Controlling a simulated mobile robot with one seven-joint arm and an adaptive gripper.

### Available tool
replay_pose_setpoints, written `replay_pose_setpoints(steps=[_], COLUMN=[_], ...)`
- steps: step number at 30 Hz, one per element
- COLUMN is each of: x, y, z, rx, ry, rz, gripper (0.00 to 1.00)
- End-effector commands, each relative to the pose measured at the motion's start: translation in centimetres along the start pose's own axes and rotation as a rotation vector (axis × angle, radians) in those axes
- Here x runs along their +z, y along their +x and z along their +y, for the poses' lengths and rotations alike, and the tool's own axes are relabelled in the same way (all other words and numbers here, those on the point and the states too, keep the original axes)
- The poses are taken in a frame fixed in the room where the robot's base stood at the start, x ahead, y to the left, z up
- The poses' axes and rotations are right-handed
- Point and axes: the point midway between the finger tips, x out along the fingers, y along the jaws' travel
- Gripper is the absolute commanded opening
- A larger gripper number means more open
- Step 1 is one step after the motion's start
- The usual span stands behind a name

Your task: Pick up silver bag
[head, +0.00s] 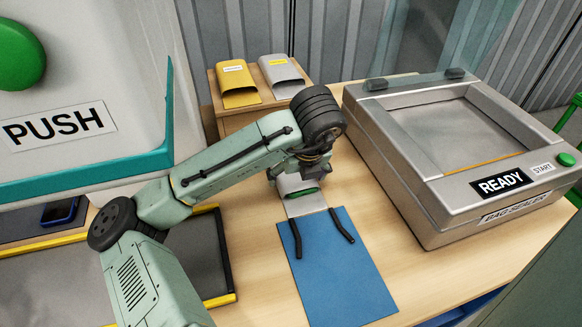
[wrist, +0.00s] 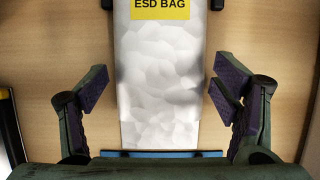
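The silver bag (wrist: 158,95) lies on the wooden table in the wrist view, with a yellow label reading ESD BAG at its top. Its upper end is cut off by the frame. My gripper (wrist: 162,88) is open, with one finger on each side of the bag and a gap to both edges. In the head view my gripper (head: 302,188) is over the bag, and only part of the bag (head: 306,207) shows, by the far edge of the blue mat (head: 340,270). The gripper's height above the bag is hard to tell.
A bag sealer (head: 450,150) marked READY stands to the right. A yellow holder (head: 238,85) and a silver holder (head: 282,77) sit on a wooden block behind. A large PUSH machine (head: 90,80) and a yellow-edged tray (head: 225,299) are at left. Two black rods lie on the mat.

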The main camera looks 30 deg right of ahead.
Motion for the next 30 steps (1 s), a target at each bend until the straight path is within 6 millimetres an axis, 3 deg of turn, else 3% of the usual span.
replay_pose_setpoints(steps=[13,23,30], x=[0.0,0.1,0.8], y=[0.0,-0.3,-1.8], z=[0.0,0.0,0.0], rx=[0.000,0.000,0.000], ry=[0.000,0.000,0.000], rz=[0.000,-0.001,-0.004], gripper=[0.48,0.48,0.48])
